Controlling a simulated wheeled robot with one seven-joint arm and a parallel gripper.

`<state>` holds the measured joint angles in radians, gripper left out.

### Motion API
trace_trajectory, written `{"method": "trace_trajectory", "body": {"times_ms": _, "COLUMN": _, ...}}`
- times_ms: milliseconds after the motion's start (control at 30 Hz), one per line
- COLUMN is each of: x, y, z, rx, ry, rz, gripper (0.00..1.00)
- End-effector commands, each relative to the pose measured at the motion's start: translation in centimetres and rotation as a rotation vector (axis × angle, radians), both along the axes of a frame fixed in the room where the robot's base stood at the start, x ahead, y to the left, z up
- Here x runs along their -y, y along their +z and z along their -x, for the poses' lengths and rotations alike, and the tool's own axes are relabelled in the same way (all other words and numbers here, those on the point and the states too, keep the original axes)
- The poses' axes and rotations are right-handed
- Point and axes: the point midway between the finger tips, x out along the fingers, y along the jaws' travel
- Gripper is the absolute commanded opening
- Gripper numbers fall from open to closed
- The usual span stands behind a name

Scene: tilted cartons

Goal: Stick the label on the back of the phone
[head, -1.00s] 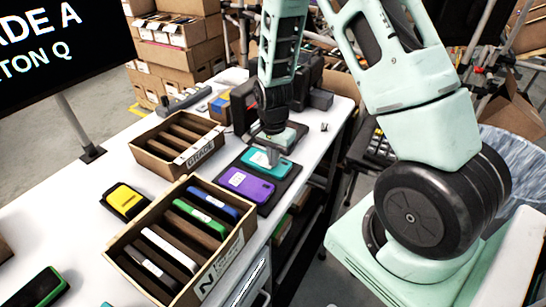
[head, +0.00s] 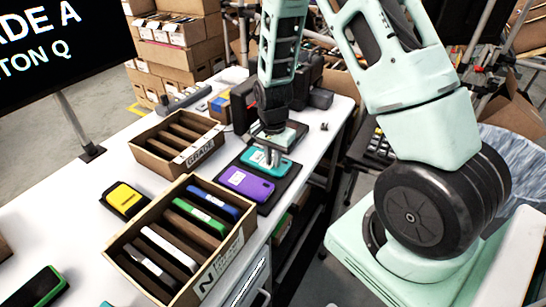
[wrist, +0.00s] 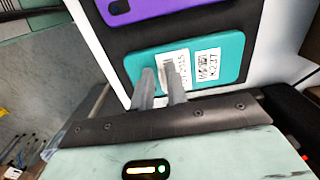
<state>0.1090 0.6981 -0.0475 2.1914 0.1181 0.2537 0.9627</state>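A teal phone (head: 284,167) lies back up on a dark mat (head: 287,181), beside a purple phone (head: 247,184). In the wrist view the teal phone (wrist: 229,45) carries two white printed labels. One label (wrist: 208,65) lies flat to the right and reads K237. The other label (wrist: 179,65) lies left of it, slightly tilted and partly hidden by a finger; I cannot tell whether all of it touches the phone. My gripper (head: 272,160) is low over the teal phone. Its two fingers (wrist: 158,70) stand a little apart, with nothing visible gripped between them.
An open carton (head: 226,262) with several phones in slots stands at the front. A second carton (head: 150,150) with dividers stands behind it. A yellow device (head: 124,197) lies to the left. Dark equipment stands behind my gripper. White table shows between the cartons and the mat.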

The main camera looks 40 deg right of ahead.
Motion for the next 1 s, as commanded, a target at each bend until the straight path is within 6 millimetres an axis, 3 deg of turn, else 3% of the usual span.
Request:
{"method": "trace_trajectory", "body": {"times_ms": 333, "x": 0.0, "y": 0.1, "z": 0.0, "rx": 0.0, "ry": 0.0, "rz": 0.0, "gripper": 0.27}}
{"method": "trace_trajectory", "body": {"times_ms": 467, "x": 0.0, "y": 1.1, "z": -0.1, "rx": 0.004, "ry": 0.0, "rz": 0.001, "gripper": 0.27}}
{"method": "trace_trajectory", "body": {"times_ms": 567, "x": 0.0, "y": 2.7, "z": -0.2, "rx": 0.006, "ry": 0.001, "rz": 0.001, "gripper": 0.27}}
{"method": "trace_trajectory", "body": {"times_ms": 1000, "x": -0.1, "y": 12.8, "z": -0.1, "rx": 0.008, "ry": 0.001, "rz": 0.0, "gripper": 0.27}}
